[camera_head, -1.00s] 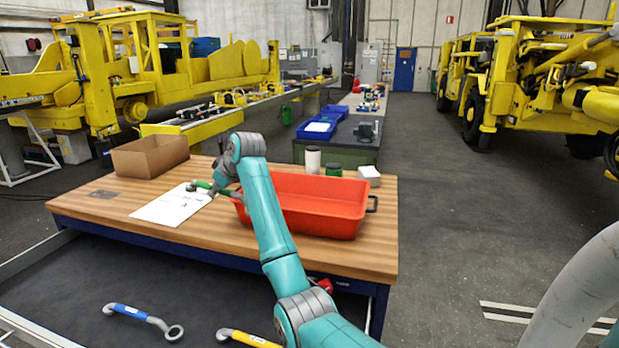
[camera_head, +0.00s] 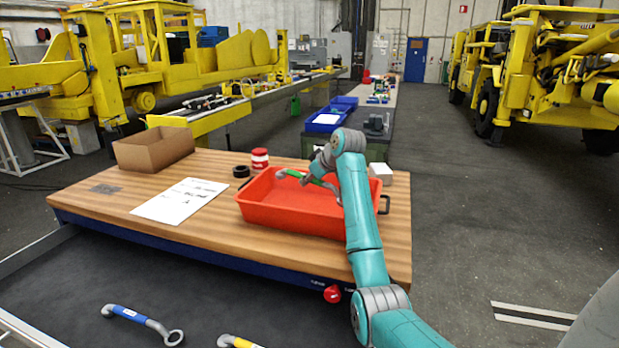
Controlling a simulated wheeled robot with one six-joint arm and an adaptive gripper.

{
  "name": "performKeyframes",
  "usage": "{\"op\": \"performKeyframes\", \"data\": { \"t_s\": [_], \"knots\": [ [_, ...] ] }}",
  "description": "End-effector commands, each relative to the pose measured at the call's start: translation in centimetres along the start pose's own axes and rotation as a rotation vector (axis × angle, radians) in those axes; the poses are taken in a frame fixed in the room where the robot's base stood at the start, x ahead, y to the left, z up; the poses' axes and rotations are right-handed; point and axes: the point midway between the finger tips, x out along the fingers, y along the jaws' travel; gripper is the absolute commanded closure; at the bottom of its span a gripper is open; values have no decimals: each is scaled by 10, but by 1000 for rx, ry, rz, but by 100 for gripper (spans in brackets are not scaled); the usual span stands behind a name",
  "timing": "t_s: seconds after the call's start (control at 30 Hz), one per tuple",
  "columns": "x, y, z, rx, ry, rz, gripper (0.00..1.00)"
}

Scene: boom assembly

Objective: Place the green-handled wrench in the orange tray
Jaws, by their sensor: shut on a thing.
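The green-handled wrench (camera_head: 295,174) is held in my gripper (camera_head: 313,181), which is shut on it. The wrench lies roughly level, with its grey end pointing left. Gripper and wrench appear over the back part of the orange tray (camera_head: 289,214); whether the wrench touches the tray I cannot tell. The tray sits on the right part of the wooden table, and my arm covers its right side. Part of the wrench is hidden by my gripper.
A paper sheet (camera_head: 180,201) and an open cardboard box (camera_head: 153,149) lie left of the tray. Behind it stand a red-and-white jar (camera_head: 260,159), a black ring (camera_head: 241,171) and a white block (camera_head: 381,173). A blue-handled wrench (camera_head: 141,320) and a yellow-handled one (camera_head: 237,342) lie in front.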

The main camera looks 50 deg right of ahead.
Motion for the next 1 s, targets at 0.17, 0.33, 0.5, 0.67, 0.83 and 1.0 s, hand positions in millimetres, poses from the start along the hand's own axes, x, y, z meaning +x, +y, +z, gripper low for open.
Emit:
{"op": "performKeyframes", "data": {
  "t_s": [0.17, 0.33, 0.5, 0.67, 0.83, 1.0],
  "knots": [
    [8, -2, 8, 0, 1, 1, 100],
    [19, -6, 19, 1, 0, 0, 100],
    [30, -9, 30, 0, 0, 0, 100],
    [39, -11, 39, -1, 1, 1, 100],
    [43, -12, 43, -1, 1, 1, 100],
    [44, -12, 43, -1, 1, 1, 100]
  ]
}}
